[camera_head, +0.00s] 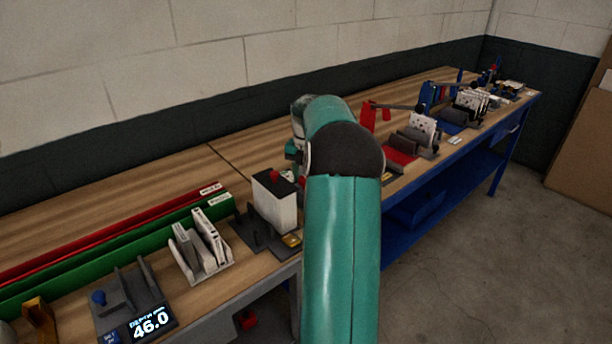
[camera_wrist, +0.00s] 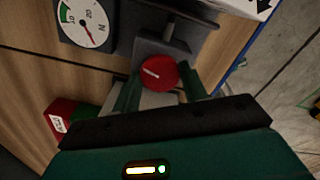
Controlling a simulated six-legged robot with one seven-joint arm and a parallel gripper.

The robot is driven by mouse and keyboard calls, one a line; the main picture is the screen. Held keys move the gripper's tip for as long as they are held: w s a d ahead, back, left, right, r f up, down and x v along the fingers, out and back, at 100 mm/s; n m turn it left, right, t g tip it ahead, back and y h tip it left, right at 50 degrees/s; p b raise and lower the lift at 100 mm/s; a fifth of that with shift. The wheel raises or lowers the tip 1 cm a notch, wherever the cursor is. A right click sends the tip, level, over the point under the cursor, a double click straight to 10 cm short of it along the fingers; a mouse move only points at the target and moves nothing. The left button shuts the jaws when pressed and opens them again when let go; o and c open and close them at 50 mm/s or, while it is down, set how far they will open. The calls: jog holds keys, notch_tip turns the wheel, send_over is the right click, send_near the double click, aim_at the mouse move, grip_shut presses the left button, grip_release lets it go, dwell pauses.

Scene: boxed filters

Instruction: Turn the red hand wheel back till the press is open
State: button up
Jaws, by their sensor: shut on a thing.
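The red hand wheel (camera_wrist: 158,70), round with a pale mark on its face, shows in the wrist view. It sits at the end of a grey block of the press (camera_wrist: 165,45), with a dark rod beyond it. My gripper (camera_wrist: 161,83) has one green finger on each side of the wheel and is shut on it. A round dial (camera_wrist: 88,22) with a green arc and a red needle is at the upper left. In the head view my own teal arm hides the wheel and most of the gripper. Whether the press is open I cannot tell.
In the head view a white box with a black top (camera_head: 275,200) stands left of my arm. Green (camera_head: 110,255) and red (camera_head: 110,232) long trays, a white rack (camera_head: 203,250) and a display reading 46.0 (camera_head: 148,323) lie farther left. Several holders stand along the bench to the right.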

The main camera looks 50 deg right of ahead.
jog(key=shift+r, duration=0.15)
dwell(0.3)
jog(key=o, duration=1)
notch_tip(320, 180, up, 14)
